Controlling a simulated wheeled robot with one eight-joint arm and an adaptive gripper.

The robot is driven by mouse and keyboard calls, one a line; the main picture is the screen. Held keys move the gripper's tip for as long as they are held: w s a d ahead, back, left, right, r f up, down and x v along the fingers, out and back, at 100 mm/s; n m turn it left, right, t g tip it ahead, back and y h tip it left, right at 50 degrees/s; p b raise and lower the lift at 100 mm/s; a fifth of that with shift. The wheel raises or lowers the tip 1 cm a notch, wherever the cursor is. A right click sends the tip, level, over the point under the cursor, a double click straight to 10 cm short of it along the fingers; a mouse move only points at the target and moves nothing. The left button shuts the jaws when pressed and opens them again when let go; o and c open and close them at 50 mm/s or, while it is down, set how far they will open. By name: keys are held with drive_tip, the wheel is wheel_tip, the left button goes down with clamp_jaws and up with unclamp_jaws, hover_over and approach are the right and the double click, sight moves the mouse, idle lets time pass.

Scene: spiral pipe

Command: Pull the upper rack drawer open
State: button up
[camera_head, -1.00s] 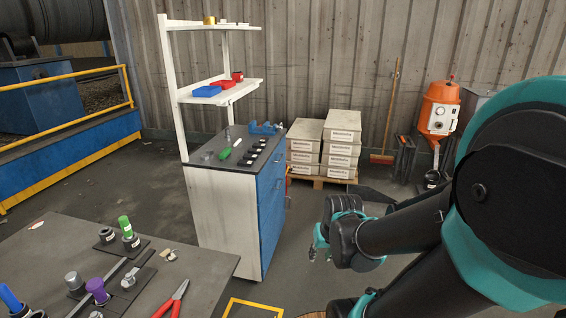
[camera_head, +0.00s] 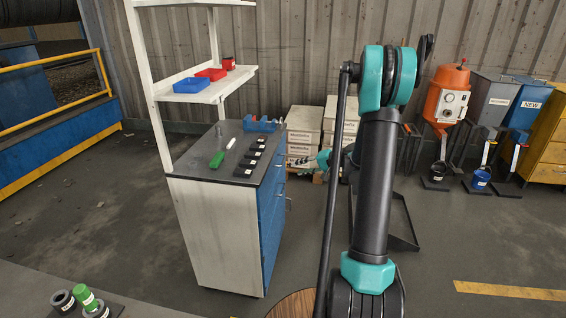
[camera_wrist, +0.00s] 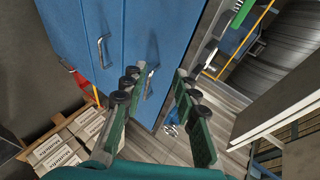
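The rack (camera_head: 225,215) is a white cabinet with a dark top, blue drawer fronts and shelves above. In the wrist view its blue front (camera_wrist: 125,25) fills the upper left and looks shut. The handle (camera_wrist: 150,83) that seems to belong to the upper drawer shows between my fingertips, nearer the left finger. A second handle (camera_wrist: 103,50) lies further left. In the head view my gripper (camera_head: 322,160) is partly hidden by my arm, just right of the drawer fronts.
A green item (camera_head: 217,160) and several black blocks (camera_head: 255,152) lie on the cabinet top. Stacked boxes (camera_head: 303,125) stand behind. An orange machine (camera_head: 446,100) stands at the right. A table corner (camera_head: 150,308) is at lower left. Floor right of the cabinet is mostly open.

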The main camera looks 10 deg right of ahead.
drive_tip(key=w+d+f+m+t+y, duration=0.2)
drive_tip(key=w+d+f+t, duration=0.15)
drive_tip(key=w+d, duration=0.4)
approach(283, 161)
drive_tip(key=shift+g, duration=0.35)
drive_tip(key=x, duration=1)
drive_tip(key=shift+w+d, duration=0.15)
drive_tip(key=shift+w, duration=0.5)
drive_tip(key=shift+c, duration=0.3)
clamp_jaws()
